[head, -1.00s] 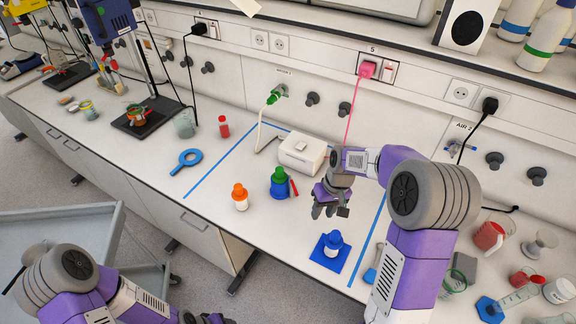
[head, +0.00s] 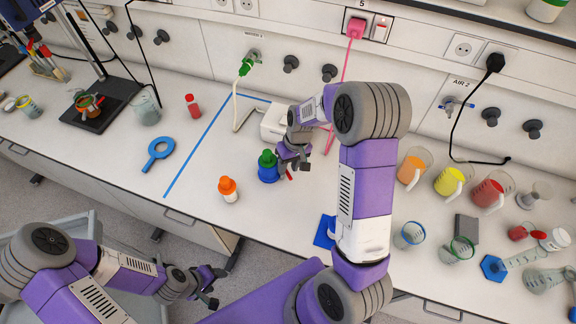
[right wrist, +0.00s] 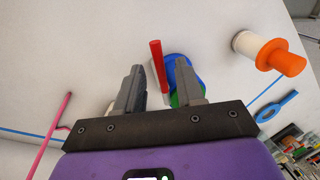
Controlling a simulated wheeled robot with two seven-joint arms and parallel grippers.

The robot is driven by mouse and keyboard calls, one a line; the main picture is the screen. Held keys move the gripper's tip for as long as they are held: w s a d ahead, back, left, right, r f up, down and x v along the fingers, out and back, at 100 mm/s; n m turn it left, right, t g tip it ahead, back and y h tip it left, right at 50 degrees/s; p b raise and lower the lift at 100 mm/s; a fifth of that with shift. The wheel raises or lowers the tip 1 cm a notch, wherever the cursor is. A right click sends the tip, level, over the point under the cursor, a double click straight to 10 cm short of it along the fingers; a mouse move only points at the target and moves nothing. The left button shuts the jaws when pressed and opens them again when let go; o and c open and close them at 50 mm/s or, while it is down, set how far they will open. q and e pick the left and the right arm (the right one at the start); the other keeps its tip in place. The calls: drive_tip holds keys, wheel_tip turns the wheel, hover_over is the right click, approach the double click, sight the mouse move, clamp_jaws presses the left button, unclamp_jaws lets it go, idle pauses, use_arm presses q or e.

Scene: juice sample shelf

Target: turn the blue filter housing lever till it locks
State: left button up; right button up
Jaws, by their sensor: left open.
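The blue filter housing (head: 267,174) stands on the bench with a green top, partly hidden by my right gripper. Its red lever (right wrist: 157,62) shows in the right wrist view, lying between the two fingers and beside the blue body (right wrist: 181,72). My right gripper (head: 293,166) is at the housing's right side in the head view; it also shows in the right wrist view (right wrist: 160,88). Its fingers are apart, one on each side of the lever, with a gap visible on the left. Contact on the right cannot be told. My left gripper (head: 210,289) is open and empty, low at the front left.
An orange-capped white bottle (head: 228,190) stands left of the housing. A white box (head: 274,122) is behind it. A blue ring-shaped tool (head: 156,152) lies further left. A blue pad (head: 324,232) is partly behind my right arm. Several beakers stand at right.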

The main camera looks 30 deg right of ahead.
drive_tip(key=shift+s+f, duration=0.2)
drive_tip(key=shift+f, duration=0.1)
drive_tip(key=shift+w, duration=0.1)
drive_tip(key=shift+c, duration=0.8)
clamp_jaws()
idle(0.4)
